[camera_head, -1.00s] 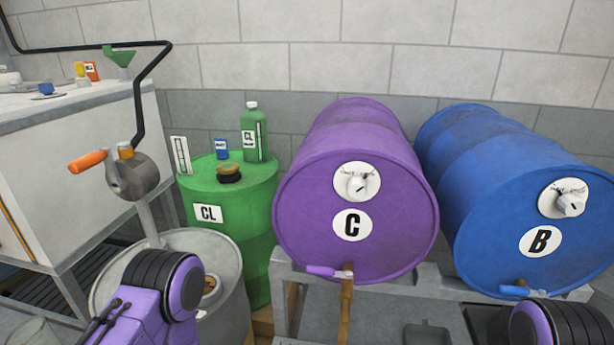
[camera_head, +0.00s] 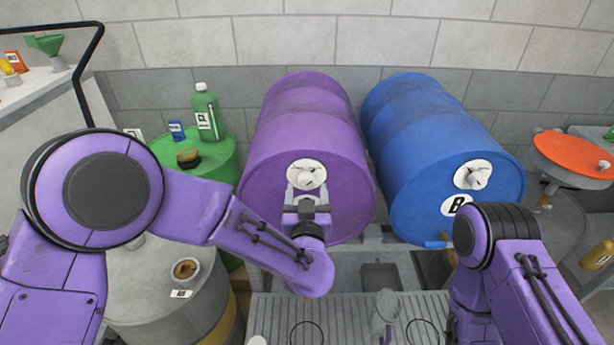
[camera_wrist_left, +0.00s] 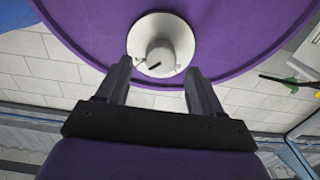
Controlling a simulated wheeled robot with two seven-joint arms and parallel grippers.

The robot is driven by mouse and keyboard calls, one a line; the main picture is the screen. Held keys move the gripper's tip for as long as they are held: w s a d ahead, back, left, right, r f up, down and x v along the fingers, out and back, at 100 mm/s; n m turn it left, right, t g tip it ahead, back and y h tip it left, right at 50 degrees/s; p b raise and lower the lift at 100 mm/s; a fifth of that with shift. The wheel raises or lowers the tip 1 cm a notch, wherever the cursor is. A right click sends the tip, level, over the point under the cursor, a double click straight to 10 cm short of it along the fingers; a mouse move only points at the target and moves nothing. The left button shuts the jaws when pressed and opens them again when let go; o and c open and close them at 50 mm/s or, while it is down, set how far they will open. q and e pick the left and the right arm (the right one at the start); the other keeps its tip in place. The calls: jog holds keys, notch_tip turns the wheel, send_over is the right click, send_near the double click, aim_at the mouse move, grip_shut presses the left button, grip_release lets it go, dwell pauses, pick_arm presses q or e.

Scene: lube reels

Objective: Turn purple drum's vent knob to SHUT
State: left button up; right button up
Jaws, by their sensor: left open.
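The purple drum (camera_head: 310,115) lies on its side, its round end facing me. Its vent knob (camera_head: 305,178) is a pale knob with a dark mark on a white round plate, high on that end. My left gripper (camera_head: 303,192) is in front of the plate, just below the knob. In the left wrist view, the knob (camera_wrist_left: 158,58) is ahead, and the left gripper (camera_wrist_left: 157,85) is open with its two fingers apart and nothing between them. The plate's lettering is too small to read. My right arm shows at lower right, but its gripper is not visible.
A blue drum (camera_head: 420,110) with its own knob (camera_head: 474,176) lies close on the right. A green drum (camera_head: 215,150) with a green bottle (camera_head: 207,112) stands left. A grey drum (camera_head: 150,290) is at front left. A slatted grating (camera_head: 345,310) is below.

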aim_at(307, 184)
pick_arm(q)
jog(key=shift+w+p, duration=0.35)
jog(key=shift+w, duration=1.6)
jog(key=c, duration=1)
jog(key=shift+c, duration=0.2)
